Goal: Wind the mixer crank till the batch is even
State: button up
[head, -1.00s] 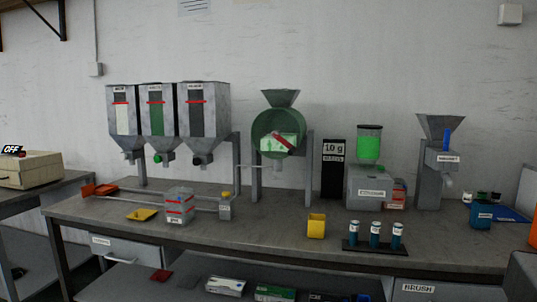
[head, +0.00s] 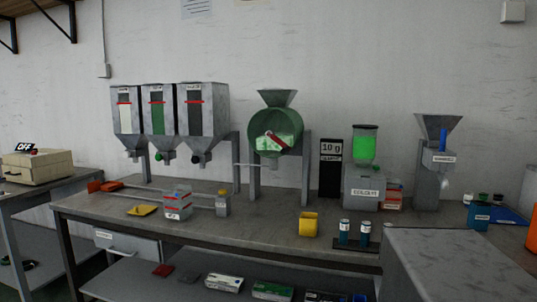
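The mixer is a round green drum (head: 258,128) on a grey stand, with a grey funnel (head: 277,98) on top. A window in its front shows a pale green and white batch (head: 288,146) with a red bar (head: 276,139) slanting across it. Whether the batch is even cannot be told at this size. A thin pale rod (head: 247,165), which looks like the crank, sticks out to the left below the drum. Nothing is seen touching it. My gripper is not in view.
Three grey hoppers (head: 170,100) stand left of the mixer on the bench. The 10 g display (head: 331,165) and a green-topped machine (head: 365,180) are to the right. A large grey flat-topped block (head: 460,260) covers the bench's right front.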

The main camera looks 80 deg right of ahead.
aim_at(270, 133)
jog(key=u, duration=4.8)
jog(key=i, duration=0.1)
jog(key=z, duration=3.45)
jog(key=k, duration=0.2)
jog(key=u, duration=0.8)
jog(key=k, duration=0.3)
jog(key=z, duration=2.5)
